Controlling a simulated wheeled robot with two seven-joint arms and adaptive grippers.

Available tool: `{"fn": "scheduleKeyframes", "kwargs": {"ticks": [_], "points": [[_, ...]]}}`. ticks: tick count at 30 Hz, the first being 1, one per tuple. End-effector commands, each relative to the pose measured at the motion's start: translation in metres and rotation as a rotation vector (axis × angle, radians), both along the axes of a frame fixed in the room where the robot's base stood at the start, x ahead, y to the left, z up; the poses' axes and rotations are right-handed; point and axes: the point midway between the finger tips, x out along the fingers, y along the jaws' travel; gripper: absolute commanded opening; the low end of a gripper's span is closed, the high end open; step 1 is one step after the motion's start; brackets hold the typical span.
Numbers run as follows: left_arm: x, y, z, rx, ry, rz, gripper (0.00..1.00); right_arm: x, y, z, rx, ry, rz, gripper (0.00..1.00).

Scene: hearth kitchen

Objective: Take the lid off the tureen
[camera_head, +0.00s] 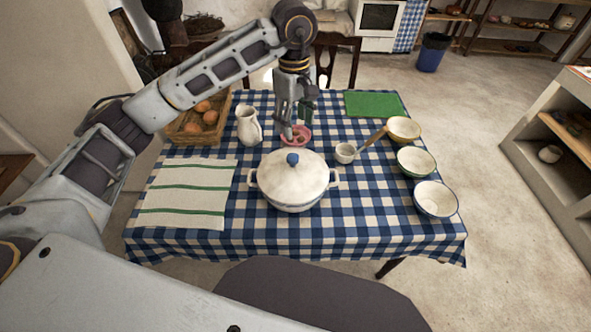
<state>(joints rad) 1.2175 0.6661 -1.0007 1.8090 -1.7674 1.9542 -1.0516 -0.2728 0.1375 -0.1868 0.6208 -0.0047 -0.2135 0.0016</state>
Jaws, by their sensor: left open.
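The white tureen (291,207) stands on the table with its lid (305,178) on it. The lid is white with a blue knob (292,159) on top, and the tureen has a handle on each side. My left gripper (294,131) hangs pointing down behind the tureen, over a small pink dish (302,135). It is open and apart from the knob. My right gripper is not in view.
A blue checked tablecloth (330,235) covers the table. A ladle (347,152), several bowls (436,199) and a green mat (374,104) are at right.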

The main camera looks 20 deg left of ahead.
Motion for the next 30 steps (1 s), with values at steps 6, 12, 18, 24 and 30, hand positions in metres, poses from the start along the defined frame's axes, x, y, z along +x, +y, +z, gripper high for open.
{"fn": "scheduleKeyframes", "kwargs": {"ticks": [6,12,18,24,30], "points": [[0.001,0.003,0.0,0.012,-0.002,0.001,0.58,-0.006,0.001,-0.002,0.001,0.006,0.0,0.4],[0.001,0.003,0.0,0.012,-0.002,0.001,0.58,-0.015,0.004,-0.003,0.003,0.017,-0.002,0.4],[0.001,0.003,-0.008,0.011,-0.001,0.001,0.58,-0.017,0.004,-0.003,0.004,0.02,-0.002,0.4],[0.0,0.003,-0.028,0.011,0.001,0.001,0.58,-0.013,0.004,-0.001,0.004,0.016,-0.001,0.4],[0.0,0.003,-0.054,0.011,0.001,0.001,0.58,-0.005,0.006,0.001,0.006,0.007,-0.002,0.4]]}}
